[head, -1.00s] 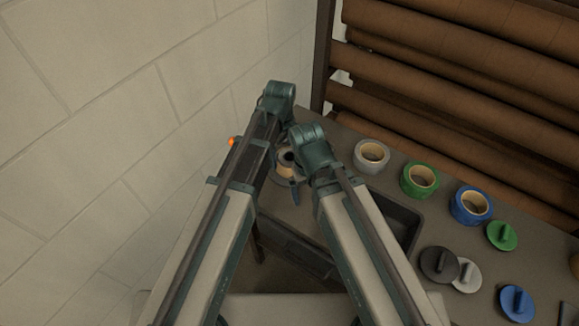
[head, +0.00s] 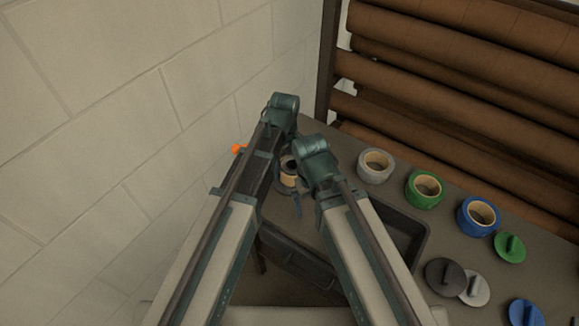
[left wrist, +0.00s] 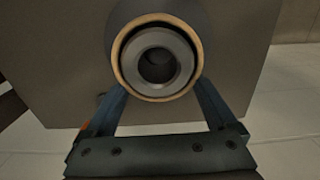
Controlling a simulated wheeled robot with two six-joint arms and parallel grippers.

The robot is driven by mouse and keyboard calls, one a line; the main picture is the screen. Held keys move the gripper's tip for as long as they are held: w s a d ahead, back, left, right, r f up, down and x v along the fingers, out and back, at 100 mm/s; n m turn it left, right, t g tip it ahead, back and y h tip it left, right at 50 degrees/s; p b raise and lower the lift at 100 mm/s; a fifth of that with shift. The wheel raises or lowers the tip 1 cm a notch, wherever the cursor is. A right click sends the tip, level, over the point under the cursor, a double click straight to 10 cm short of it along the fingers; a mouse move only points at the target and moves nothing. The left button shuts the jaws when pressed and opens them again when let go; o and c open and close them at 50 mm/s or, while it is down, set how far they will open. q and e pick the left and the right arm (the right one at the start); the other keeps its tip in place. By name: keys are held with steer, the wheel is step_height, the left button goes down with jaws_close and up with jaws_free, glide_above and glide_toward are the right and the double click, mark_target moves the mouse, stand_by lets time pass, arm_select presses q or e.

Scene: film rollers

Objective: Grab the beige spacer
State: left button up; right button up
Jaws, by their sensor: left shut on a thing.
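The beige spacer (head: 290,181) is a beige ring around a grey hollow core, partly hidden by my arms in the head view. It shows large in the left wrist view (left wrist: 122,72), with the grey core (left wrist: 160,48) inside it. My left gripper (left wrist: 160,88) is shut on the beige spacer, one blue finger on each side of it. A dark round shape lies behind the ring. My right arm's wrist (head: 314,158) is just right of the spacer; its fingers cannot be made out clearly.
A dark open tray (head: 420,235) lies under my right arm. Brown rolls (head: 450,110) are racked behind; a block wall (head: 100,100) is at left.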

arm_select(q)
steer(key=shift+r, duration=0.1)
arm_select(e)
steer(key=shift+r, duration=0.15)
arm_select(q)
step_height(320, 180, up, 10)
steer(key=p, duration=1)
arm_select(e)
step_height(320, 180, up, 10)
